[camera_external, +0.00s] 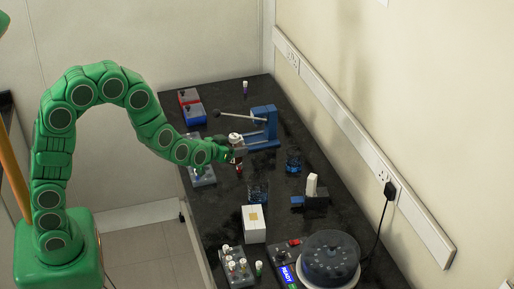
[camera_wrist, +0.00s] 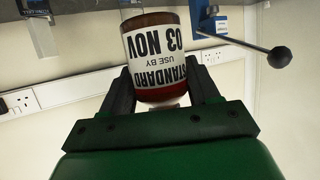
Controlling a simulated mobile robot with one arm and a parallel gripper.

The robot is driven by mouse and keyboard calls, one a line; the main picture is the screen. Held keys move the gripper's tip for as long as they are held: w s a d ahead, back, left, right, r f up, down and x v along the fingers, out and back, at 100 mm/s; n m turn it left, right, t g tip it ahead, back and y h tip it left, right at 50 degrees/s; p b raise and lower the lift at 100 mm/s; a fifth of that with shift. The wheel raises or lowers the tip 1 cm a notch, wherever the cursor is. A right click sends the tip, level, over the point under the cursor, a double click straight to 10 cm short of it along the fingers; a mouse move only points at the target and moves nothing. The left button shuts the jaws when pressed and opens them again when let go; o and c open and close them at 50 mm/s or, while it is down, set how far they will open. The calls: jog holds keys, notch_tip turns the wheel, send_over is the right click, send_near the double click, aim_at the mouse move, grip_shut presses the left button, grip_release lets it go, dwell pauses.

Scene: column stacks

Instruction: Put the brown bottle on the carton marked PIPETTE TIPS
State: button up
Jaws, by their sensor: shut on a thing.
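The brown bottle (camera_wrist: 136,20) has a white label reading STANDARD, USE BY 03 NOV, which appears upside down in the wrist view. My gripper (camera_wrist: 162,72) is shut on it, one finger on each side. In the external view my gripper (camera_external: 237,150) holds the bottle (camera_external: 235,137), with a white top showing, above the bench beside the blue stand. A white carton (camera_external: 254,229) with a tan patch on top stands nearer the camera on the bench. Its marking is not legible, so I cannot confirm that it reads PIPETTE TIPS.
A blue stand with a lever (camera_external: 264,128) is just right of my gripper. A vial rack (camera_external: 236,266) and a round dark-lidded machine (camera_external: 330,258) are near the front. The carton top looks clear.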

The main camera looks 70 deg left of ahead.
jog(key=w+d+r+y, duration=0.1)
jog(key=w+d, duration=0.1)
jog(key=d, duration=0.7)
jog(key=n, duration=0.2)
send_over(253, 218)
jog(key=shift+g+y, duration=0.4)
jog(key=shift+f, duration=3.65)
jog(key=shift+f, duration=0.15)
jog(key=o, duration=1.2)
jog(key=shift+c, duration=0.2)
jog(key=shift+r, duration=0.2)
jog(key=v, duration=1.2)
jog(key=shift+w+d, duration=0.1)
